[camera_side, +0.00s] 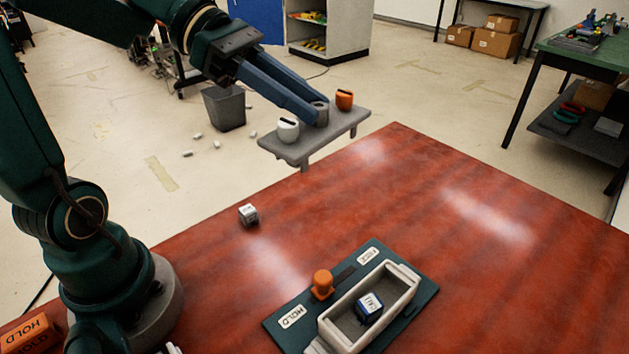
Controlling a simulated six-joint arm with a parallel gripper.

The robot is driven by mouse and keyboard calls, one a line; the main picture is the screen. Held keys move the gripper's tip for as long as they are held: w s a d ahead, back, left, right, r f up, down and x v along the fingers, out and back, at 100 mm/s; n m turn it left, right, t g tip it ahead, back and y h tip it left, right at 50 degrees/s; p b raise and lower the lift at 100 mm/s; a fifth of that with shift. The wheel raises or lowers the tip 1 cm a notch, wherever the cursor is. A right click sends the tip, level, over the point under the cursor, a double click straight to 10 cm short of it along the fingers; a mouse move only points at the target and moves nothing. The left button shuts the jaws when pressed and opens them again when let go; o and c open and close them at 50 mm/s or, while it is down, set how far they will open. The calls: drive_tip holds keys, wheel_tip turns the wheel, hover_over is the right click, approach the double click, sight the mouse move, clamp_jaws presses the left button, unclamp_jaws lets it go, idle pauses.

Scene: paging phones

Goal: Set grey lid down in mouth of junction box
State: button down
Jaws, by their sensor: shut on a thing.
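The grey lid (285,152) is a flat plate with short pegs beneath. A white knob (287,129), a grey middle knob and an orange knob (344,99) stand on it. My gripper (316,112) has blue fingers shut on the lid at the grey middle knob. It holds the lid in the air, roughly level, towards the far side of the table. The junction box (389,315) is pale and open-topped, on a dark green base (283,329) at the table's near side. A blue and white cube (369,307) lies inside it. The lid is well apart from the box.
An orange slider knob (322,284) stands on the base beside the box, between two white labels. A small white and grey cube (248,215) lies on the red table (470,290). An orange block (30,335) is at lower left. The table's right side is clear.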

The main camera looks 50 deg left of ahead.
sight(283, 157)
drive_tip(key=s+d+f+m+g, duration=0.1)
drive_tip(key=s+d+m+g, duration=0.1)
drive_tip(key=m+g, duration=0.1)
drive_tip(key=s+d+f+m+g, duration=0.1)
drive_tip(key=s+m+g, duration=0.1)
drive_tip(key=m+g, duration=0.1)
drive_tip(key=s+d+f+m+g, duration=0.2)
drive_tip(key=m+g, duration=0.2)
drive_tip(key=shift+s+d+h, duration=0.2)
drive_tip(key=shift+d+h, duration=0.1)
drive_tip(key=shift+d, duration=0.05)
drive_tip(key=shift+s+d+f+m+g+y, duration=1.25)
drive_tip(key=shift+s+d+f+m, duration=0.4)
drive_tip(key=shift+s+f, duration=1.25)
drive_tip(key=shift+s+d+f+m+g+y, duration=1.2)
drive_tip(key=shift+s+d+f+m, duration=0.4)
drive_tip(key=shift+s+f, duration=1.25)
drive_tip(key=shift+s+d+f+m+g+y, duration=1.2)
drive_tip(key=shift+s+d+f+m, duration=0.4)
drive_tip(key=shift+s+f, duration=1.3)
drive_tip(key=shift+s, duration=0.1)
drive_tip(key=c, duration=0.7)
unclamp_jaws()
drive_tip(key=shift+r, duration=0.15)
